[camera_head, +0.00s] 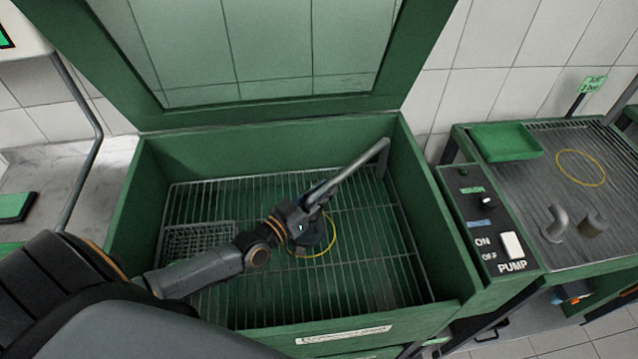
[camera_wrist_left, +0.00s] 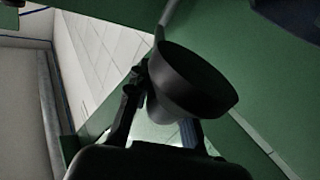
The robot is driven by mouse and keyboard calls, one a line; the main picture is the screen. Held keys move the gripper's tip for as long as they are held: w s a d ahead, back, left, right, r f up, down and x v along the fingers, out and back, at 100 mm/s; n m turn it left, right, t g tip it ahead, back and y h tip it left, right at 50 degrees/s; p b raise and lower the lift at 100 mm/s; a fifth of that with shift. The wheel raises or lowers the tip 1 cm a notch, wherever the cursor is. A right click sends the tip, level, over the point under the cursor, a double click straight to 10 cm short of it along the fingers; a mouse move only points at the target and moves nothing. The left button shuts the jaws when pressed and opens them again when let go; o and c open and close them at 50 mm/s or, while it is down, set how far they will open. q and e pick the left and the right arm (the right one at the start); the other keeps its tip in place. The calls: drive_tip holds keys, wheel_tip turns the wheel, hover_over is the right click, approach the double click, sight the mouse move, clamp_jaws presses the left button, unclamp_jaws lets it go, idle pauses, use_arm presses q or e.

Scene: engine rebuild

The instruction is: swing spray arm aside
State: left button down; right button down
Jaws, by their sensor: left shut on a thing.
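The grey tube of the spray arm (camera_head: 350,168) rises from the right rear of the green wash tank (camera_head: 408,190) and slants down to the left over the grate. My left gripper (camera_head: 306,218) is at its lower free end and is shut on it. In the left wrist view, a black cone-shaped nozzle (camera_wrist_left: 200,82) sits at my left gripper's fingers (camera_wrist_left: 160,125). In the head view, the gripper partly hides the nozzle above the middle of the grate. My right gripper is not in view.
The tank's lid (camera_head: 270,110) stands open behind. A wire basket (camera_head: 200,240) lies at the grate's left, partly behind my arm. A yellow ring (camera_head: 334,240) marks the grate below the gripper. A pump switch panel (camera_head: 490,235) and drain table (camera_head: 545,165) stand right.

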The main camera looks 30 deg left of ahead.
use_arm(q)
drive_tip(key=d+n+y+p, duration=0.4)
drive_tip(key=d+y+p, duration=0.2)
drive_tip(key=d, duration=0.3)
drive_tip(key=shift+s+d+r+t, duration=0.15)
drive_tip(key=shift+s+d+t, duration=0.1)
drive_tip(key=shift+s+t, duration=0.05)
drive_tip(key=c, duration=1.2)
unclamp_jaws()
drive_tip(key=shift+o, duration=0.2)
drive_tip(key=s, duration=0.7)
drive_tip(key=shift+s+d, duration=0.25)
drive_tip(key=shift+d, duration=0.15)
